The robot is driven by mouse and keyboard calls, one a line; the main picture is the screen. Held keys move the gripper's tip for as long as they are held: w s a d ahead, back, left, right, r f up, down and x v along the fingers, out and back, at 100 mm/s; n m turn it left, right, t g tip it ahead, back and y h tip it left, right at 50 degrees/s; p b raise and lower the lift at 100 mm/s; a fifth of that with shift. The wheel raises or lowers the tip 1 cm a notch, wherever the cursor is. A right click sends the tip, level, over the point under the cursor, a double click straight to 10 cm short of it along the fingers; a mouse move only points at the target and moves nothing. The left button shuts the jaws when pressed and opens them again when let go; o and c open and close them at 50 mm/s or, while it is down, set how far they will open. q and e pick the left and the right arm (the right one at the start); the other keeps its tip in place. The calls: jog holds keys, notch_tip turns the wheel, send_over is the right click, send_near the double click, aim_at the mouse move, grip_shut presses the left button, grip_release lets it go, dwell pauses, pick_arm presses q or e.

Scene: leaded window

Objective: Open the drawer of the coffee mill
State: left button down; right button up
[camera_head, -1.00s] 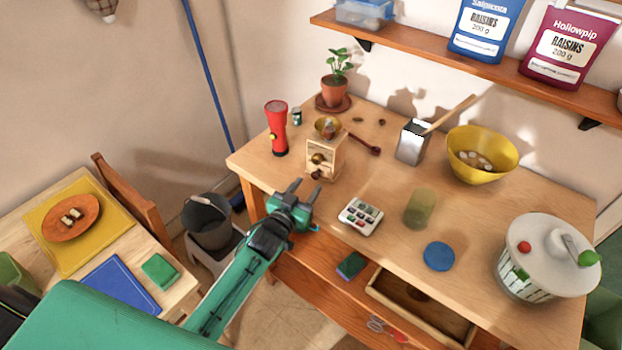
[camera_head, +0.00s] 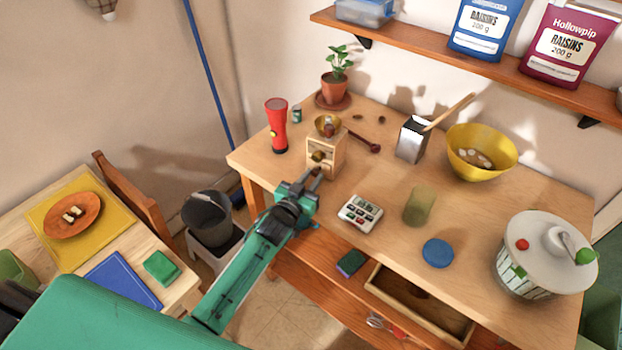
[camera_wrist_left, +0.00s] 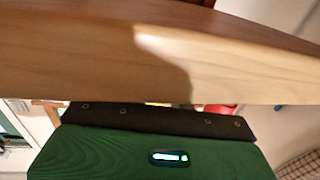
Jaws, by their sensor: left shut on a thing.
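The coffee mill (camera_head: 331,155) is a small pale wooden box with a brass bowl on top. It stands upright near the left front of the workbench. My left gripper (camera_head: 315,175) is at the low front of the mill, its fingers closed where the dark drawer knob is. The fingers cover the knob, and I cannot tell whether the drawer stands out at all. In the left wrist view my green gripper body fills the bottom; a wooden surface crosses above it and the fingertips are hidden. My right gripper is not in view.
A red flashlight (camera_head: 277,126) stands left of the mill. A dark-handled spoon (camera_head: 364,142) lies to its right. A calculator (camera_head: 360,214), green glass (camera_head: 419,206) and yellow bowl (camera_head: 481,150) are further right. An open bench drawer (camera_head: 420,305) sticks out below.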

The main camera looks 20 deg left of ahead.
pick_arm(q)
jog(key=s+p, duration=0.1)
jog(key=s, duration=0.1)
jog(key=s+a+p, duration=0.1)
jog(key=s, duration=0.2)
jog(key=shift+s, duration=0.3)
jog(key=c, duration=1.2)
grip_release()
jog(key=shift+c, duration=0.2)
jog(key=s+a+b, duration=0.2)
jog(key=s+b, duration=0.1)
jog(key=s, duration=1)
jog(key=shift+s+a+b, duration=0.25)
jog(key=shift+a+b, duration=0.05)
jog(key=shift+a, duration=0.05)
